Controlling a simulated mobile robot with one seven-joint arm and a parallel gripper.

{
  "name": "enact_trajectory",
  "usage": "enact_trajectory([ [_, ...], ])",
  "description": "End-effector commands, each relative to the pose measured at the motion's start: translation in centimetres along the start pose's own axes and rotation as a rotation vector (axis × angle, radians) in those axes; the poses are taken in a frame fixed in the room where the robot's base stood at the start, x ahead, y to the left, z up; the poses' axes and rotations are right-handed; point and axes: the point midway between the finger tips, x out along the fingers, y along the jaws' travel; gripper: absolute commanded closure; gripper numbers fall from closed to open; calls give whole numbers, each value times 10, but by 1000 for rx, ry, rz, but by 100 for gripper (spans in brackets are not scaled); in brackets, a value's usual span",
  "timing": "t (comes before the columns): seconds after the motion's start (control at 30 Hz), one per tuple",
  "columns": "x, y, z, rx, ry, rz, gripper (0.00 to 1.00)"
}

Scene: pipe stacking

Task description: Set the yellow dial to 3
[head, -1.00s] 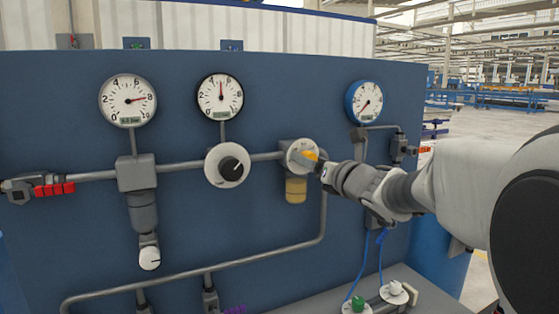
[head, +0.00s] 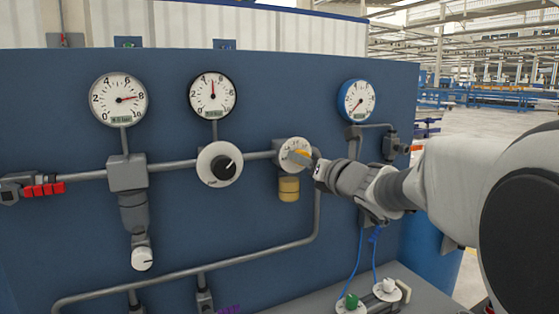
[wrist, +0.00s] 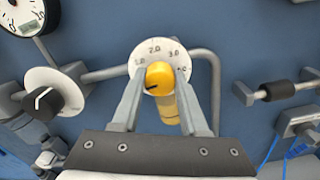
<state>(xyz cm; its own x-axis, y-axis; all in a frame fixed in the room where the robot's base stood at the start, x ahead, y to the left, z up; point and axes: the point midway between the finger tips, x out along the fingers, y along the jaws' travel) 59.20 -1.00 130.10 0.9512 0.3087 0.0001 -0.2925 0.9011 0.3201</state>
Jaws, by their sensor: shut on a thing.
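The yellow dial (wrist: 159,78) sits on a round white scale plate (wrist: 157,52) marked 1.0, 2.0, 3.0 and a partly hidden higher number. A dark mark on the knob points to the lower left in the wrist view, below the 1.0. In the head view the yellow dial (head: 300,154) is partly covered by my fingers. My gripper (wrist: 160,84) is shut on the yellow dial, with one finger on each side. My gripper (head: 308,158) reaches it from the right in the head view.
A black dial (head: 222,167) on a white plate is left of the yellow one. Gauges (head: 118,99) hang above on the blue panel (head: 70,135). Grey pipes run beside the dial, and a yellowish cylinder (head: 289,189) is below it. A green button (head: 351,301) is at lower right.

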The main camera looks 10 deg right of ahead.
Motion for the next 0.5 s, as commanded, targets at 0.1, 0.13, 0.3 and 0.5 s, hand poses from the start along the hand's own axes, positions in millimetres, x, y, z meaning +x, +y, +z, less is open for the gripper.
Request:
enact_trajectory([
  [0.1, 0, -1, -1, 67, -1, 0, 100],
  [0.13, 0, -1, -1, 89, -1, 0, 100],
  [0.3, 0, -1, -1, 234, -1, 0, 100],
  [0.5, 0, -1, 0, 423, 0, 0, 100],
])
